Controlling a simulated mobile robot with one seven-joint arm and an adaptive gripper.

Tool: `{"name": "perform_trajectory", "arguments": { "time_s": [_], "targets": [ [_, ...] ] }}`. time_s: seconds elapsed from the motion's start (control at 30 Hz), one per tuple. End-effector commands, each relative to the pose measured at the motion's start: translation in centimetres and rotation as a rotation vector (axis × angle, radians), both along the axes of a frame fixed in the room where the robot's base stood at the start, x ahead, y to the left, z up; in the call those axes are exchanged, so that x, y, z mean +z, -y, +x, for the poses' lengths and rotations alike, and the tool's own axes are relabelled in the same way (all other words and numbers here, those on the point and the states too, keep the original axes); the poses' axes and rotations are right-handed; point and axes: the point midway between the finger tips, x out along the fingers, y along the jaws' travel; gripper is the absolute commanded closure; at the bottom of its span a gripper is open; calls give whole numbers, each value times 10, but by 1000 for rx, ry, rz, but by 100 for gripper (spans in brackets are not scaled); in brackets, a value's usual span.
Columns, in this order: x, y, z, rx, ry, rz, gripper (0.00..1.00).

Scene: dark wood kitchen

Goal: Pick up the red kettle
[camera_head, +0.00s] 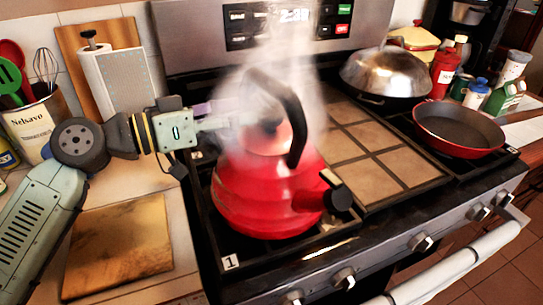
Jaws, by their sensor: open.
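The red kettle (259,195) stands upright on the front left part of the stove, with steam rising around its top. Its black arched handle (294,125) stands over the lid, and its black-tipped spout points to the right. My arm reaches in from the left. My gripper (232,122) is open at the left of the kettle's top, level with the lid and below the top of the handle. Steam blurs the fingertips, so I cannot tell whether they touch the kettle.
A red pan (459,130) and a silver domed lid (386,72) sit on the stove's right side. A wooden board (120,247) lies on the left counter. A paper towel roll (115,82) and a utensil holder (40,125) stand behind my arm. Several bottles stand at the right.

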Motion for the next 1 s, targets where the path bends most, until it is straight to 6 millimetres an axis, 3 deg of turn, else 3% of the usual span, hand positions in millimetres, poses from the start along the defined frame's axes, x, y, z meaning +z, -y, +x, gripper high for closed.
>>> {"name": "perform_trajectory", "arguments": {
  "time_s": [0.07, 1.0],
  "targets": [
    [0, 0, 0, 0, 0, 0, 33],
    [1, 0, -1, -2, 0, -1, 95]
  ]
}}
